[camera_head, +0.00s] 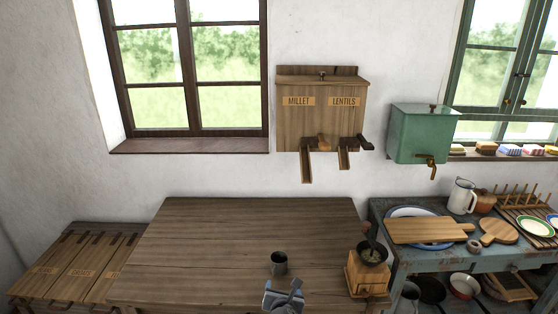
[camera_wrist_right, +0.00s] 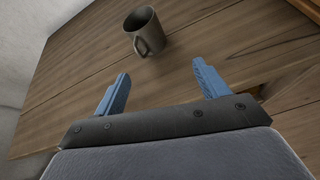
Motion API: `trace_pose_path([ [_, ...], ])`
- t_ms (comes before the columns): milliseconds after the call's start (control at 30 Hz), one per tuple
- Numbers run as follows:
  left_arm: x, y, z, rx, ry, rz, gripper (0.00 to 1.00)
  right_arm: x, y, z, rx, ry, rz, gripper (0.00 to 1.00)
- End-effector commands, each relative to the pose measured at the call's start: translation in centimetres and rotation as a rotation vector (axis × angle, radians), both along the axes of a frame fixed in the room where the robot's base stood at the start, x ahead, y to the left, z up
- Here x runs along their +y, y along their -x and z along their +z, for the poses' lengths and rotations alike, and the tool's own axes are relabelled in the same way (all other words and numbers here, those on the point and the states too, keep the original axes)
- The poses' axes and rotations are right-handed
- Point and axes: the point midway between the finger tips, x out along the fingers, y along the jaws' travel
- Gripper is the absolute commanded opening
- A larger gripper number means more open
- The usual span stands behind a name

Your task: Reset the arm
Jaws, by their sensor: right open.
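My right gripper (camera_head: 283,288) is at the front of the wooden table, just nearer than a small grey metal mug (camera_head: 278,262). In the right wrist view its two blue fingers (camera_wrist_right: 161,90) are spread apart with nothing between them. The mug (camera_wrist_right: 145,30) stands upright on the table beyond the fingertips, its handle toward the gripper, apart from it. My left gripper is in neither view.
A coffee grinder (camera_head: 365,277) stands at the table's right front corner. A wooden millet and lentils dispenser (camera_head: 321,115) and a green water tank (camera_head: 420,135) hang on the wall. A worn side table (camera_head: 383,215) holds boards and dishes. The table's left and back are clear.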

Motion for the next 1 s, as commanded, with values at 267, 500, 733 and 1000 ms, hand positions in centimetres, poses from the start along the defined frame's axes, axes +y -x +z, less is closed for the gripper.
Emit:
trace_pose_path([
  [267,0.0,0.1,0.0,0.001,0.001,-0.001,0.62,-4.3,7.7,-2.7,0.186,-0.573,-0.389,0.73],
  [500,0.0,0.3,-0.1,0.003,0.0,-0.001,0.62,-8.8,14.9,-4.4,0.303,-1.016,-0.802,0.73],
  [733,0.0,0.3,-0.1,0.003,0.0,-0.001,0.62,-13.2,22.5,-5.3,0.355,-1.373,-1.247,0.73],
  [1000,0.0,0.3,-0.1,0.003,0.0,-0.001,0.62,-16.9,29.5,-5.3,0.328,-1.633,-1.673,0.73],
])
